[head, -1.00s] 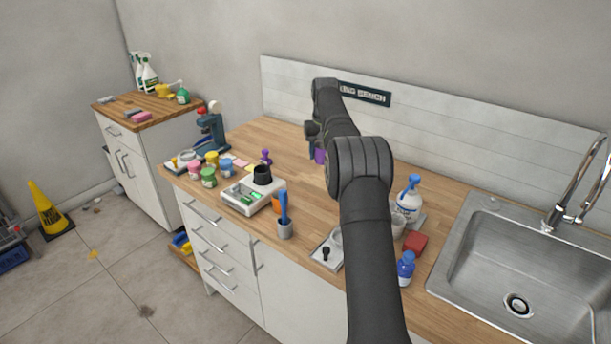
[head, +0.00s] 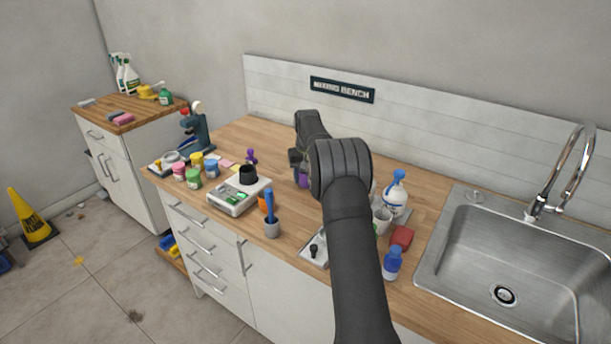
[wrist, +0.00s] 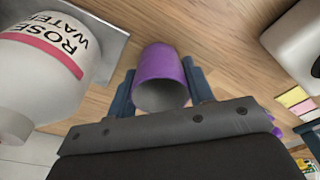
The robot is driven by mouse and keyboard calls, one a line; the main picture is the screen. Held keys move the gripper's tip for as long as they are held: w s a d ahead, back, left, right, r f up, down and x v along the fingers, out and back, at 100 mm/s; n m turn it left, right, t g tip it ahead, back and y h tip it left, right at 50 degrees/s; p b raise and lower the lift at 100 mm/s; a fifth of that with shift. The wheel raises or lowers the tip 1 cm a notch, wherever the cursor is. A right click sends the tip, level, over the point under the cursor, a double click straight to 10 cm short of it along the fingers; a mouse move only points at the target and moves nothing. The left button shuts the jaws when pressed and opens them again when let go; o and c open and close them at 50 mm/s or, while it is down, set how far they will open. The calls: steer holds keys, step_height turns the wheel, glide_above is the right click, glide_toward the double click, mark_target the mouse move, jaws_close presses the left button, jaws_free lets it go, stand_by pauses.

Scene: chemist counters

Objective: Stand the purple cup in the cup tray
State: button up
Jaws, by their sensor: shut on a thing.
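The purple cup (wrist: 160,68) is held between the two fingers of my gripper (wrist: 160,88) in the wrist view. Its open mouth faces the wrist camera. In the head view a small part of the purple cup (head: 303,181) shows beside my gripper (head: 299,165), above the middle of the wooden counter; my arm hides the rest. A light tray (head: 314,249) with a small black item on it lies near the counter's front edge. My arm partly covers this tray, and I cannot tell for certain whether it is the cup tray.
A rose water bottle (wrist: 45,45) stands close to the left of the cup in the wrist view. A blue bottle (head: 392,263), a red block (head: 402,236) and the sink (head: 500,290) are to the right. A white scale (head: 240,197) and several jars are to the left.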

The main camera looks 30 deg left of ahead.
mark_target(306, 186)
steer(key=shift+f, duration=0.15)
steer(key=o, duration=1)
steer(key=shift+c, duration=0.2)
steer(key=shift+o, duration=0.3)
step_height(306, 186, up, 12)
steer(key=s+d, duration=0.1)
